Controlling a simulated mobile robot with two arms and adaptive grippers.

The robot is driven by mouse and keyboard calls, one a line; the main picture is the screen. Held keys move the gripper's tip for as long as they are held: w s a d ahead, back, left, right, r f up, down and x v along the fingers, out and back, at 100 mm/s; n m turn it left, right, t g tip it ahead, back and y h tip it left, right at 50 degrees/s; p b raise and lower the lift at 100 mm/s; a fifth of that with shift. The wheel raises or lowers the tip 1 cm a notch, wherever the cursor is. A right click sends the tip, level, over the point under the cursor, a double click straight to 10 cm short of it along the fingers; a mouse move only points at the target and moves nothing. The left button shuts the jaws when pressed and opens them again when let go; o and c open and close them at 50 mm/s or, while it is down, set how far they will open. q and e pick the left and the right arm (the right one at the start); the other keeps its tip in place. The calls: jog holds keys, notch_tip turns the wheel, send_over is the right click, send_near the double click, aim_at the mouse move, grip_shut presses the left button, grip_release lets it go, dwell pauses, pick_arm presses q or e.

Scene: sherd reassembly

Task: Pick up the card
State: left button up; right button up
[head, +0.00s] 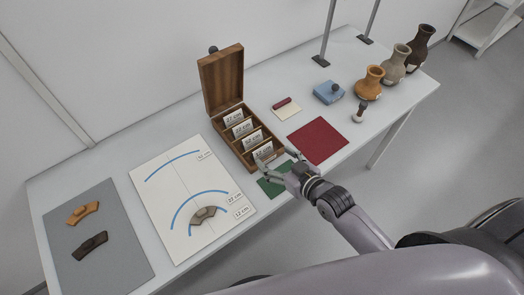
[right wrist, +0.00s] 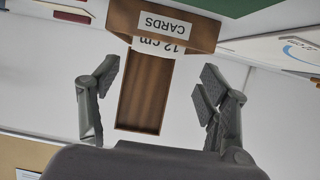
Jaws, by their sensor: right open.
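Several white cards with printed sizes stand in the compartments of an open wooden box (head: 222,80). The nearest card (head: 264,151) shows at the box's front end. In the right wrist view, a white card (right wrist: 158,44) reading "12 cm" upside down peeks out beside a wooden wall labelled CARDS (right wrist: 160,24); most of it is hidden. My right gripper (head: 277,164) is open and empty at the box's near end, above a green mat (head: 270,187). In the right wrist view its fingers (right wrist: 160,98) stand apart on either side of a brown wooden compartment. My left gripper is not in view.
A white sheet with blue arcs (head: 160,220) and a sherd lies left of the box. A grey mat (head: 110,260) holds two sherds. A red mat (head: 318,141) lies right of the box. Several vases (head: 369,84) stand at the far right.

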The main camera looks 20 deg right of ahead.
aim_at(263, 147)
jog(key=shift+p+x, duration=0.4)
jog(key=shift+x, duration=2.6)
jog(key=shift+d+r, duration=0.1)
jog(key=shift+d, duration=0.05)
jog(key=shift+c, duration=0.4)
jog(key=c, duration=0.5)
jog(key=shift+r, duration=0.1)
